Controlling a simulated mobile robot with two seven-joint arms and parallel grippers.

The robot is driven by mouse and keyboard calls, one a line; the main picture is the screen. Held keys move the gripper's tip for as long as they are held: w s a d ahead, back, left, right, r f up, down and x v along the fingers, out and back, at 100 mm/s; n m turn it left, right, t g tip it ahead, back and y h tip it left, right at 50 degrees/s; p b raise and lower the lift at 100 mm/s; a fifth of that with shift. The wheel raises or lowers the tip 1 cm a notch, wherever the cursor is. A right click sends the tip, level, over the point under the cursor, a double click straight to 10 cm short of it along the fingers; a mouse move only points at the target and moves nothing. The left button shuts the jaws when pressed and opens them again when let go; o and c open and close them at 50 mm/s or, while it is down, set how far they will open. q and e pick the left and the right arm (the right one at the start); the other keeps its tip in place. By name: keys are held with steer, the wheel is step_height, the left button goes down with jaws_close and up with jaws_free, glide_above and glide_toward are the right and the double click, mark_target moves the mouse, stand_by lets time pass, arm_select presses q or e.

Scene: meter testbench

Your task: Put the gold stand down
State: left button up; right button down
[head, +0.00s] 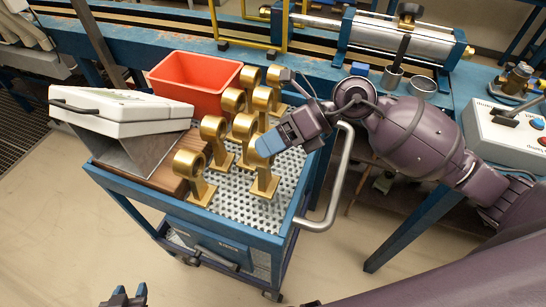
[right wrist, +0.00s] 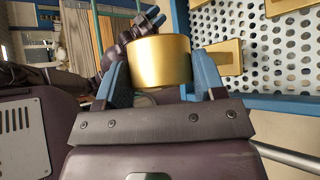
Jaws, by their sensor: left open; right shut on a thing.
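My right gripper (head: 264,146) is shut on the ring of a gold stand (head: 264,183) over the front right of the cart's perforated top. The stand is upright, with its square base down; I cannot tell whether the base touches the top. The gripper hides most of its ring in the head view. In the right wrist view the gold ring (right wrist: 160,62) sits between the blue fingers of the gripper (right wrist: 160,80). My left gripper (head: 126,297) is open and empty at the bottom edge of the head view, away from the cart.
Several other gold stands (head: 212,130) crowd the perforated top (head: 230,190), left of and behind the held one. A red bin (head: 190,75) stands behind and a white case (head: 120,108) lies at left. The cart's metal handle (head: 340,180) is close on the right.

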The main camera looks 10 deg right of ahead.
mark_target(273, 159)
steer(key=shift+f+b, duration=0.3)
steer(key=shift+f, duration=2)
steer(key=shift+c, duration=1)
jaws_free()
steer(key=v, duration=1.2)
